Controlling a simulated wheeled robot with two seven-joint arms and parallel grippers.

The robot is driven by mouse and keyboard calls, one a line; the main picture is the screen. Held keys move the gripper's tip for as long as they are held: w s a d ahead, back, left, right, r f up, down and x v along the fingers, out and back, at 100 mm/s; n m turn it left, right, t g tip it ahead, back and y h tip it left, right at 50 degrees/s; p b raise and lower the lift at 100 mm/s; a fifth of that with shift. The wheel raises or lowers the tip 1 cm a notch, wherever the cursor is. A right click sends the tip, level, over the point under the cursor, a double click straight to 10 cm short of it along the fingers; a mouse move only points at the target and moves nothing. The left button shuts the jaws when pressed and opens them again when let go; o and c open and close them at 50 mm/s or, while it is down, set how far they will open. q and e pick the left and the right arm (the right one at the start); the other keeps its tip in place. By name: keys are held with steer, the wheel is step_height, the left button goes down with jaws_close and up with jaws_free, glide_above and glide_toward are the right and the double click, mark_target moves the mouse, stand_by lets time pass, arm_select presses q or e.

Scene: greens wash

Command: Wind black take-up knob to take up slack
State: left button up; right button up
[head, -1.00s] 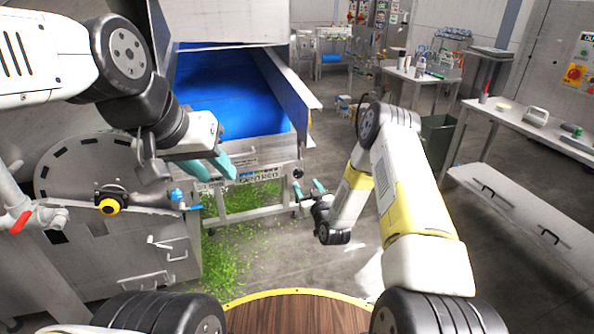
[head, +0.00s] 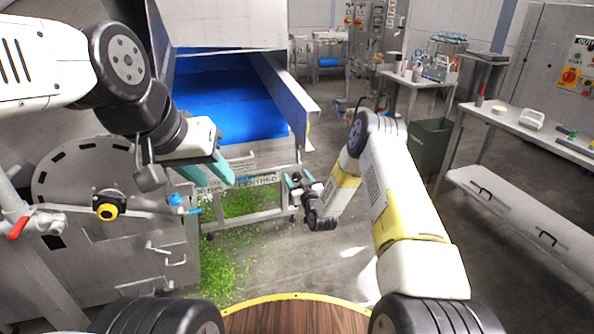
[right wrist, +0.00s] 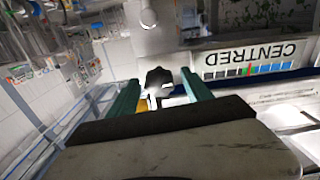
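The black take-up knob (right wrist: 158,80) shows in the right wrist view, between the tips of two teal fingers. In the head view the knob (head: 296,176) is small, at the right end of the conveyor frame's front rail. My right gripper (head: 299,181) is at the knob with its fingers apart, one on each side; it also shows in the right wrist view (right wrist: 160,87). I cannot tell whether either finger touches the knob. My left gripper (head: 217,182) is open and empty in front of the belt's left side. The blue belt (head: 228,110) slopes down behind it.
A CENTRED gauge label (right wrist: 250,60) is beside the knob, upside down in the right wrist view. Green scraps (head: 235,240) litter the floor under the conveyor. A steel machine with a yellow-ringed knob (head: 107,208) stands left. Floor right of the conveyor is open.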

jaws_close()
steer(key=shift+m, duration=0.3)
steer(key=m, duration=0.4)
steer(key=shift+d+f+m, duration=0.1)
steer(key=shift+d+m, duration=0.05)
steer(key=shift+m, duration=0.15)
steer(key=m, duration=0.4)
steer(key=shift+m, duration=0.3)
steer(key=m, duration=0.5)
steer(key=shift+d+f, duration=0.1)
steer(key=shift+f, duration=0.05)
steer(key=shift+m, duration=1.9)
